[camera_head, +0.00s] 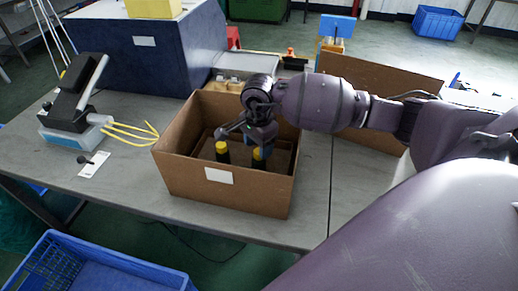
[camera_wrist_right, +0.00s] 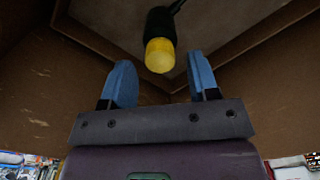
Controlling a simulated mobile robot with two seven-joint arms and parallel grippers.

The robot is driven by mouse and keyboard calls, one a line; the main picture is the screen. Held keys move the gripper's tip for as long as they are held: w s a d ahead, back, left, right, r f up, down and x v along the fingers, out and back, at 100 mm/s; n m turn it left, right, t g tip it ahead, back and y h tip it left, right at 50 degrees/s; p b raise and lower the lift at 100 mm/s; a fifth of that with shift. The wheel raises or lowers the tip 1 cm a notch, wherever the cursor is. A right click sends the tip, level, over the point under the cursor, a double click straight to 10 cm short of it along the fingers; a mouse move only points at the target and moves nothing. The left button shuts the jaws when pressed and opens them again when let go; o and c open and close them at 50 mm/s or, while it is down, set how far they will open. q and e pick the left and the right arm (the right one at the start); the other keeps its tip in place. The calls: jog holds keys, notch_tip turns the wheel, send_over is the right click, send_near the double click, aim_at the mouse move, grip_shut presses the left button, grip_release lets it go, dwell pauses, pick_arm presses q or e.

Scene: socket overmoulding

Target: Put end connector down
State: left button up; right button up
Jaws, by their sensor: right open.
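Two end connectors with yellow tops and dark bodies are inside the brown cardboard box (camera_head: 180,185). The left end connector (camera_head: 222,150) stands apart from my gripper. The other end connector (camera_head: 258,155) is right by my right gripper (camera_head: 268,148), which reaches down into the box. In the right wrist view, one end connector (camera_wrist_right: 160,52) with a yellow end and black body lies just beyond the gap between the blue fingers (camera_wrist_right: 161,75). The fingers are spread, with clear space on both sides of it. My left gripper is not in view.
A second cardboard box (camera_head: 380,80) stands behind my right arm. A black device (camera_head: 75,92) with yellow cables (camera_head: 135,130) is on the grey table (camera_head: 130,185) at left. A large dark blue box (camera_head: 150,50) stands behind. A blue crate (camera_head: 100,265) is below the front edge.

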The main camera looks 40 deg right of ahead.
notch_tip(320, 180, up, 10)
jog(key=shift+p, duration=0.3)
dwell(0.5)
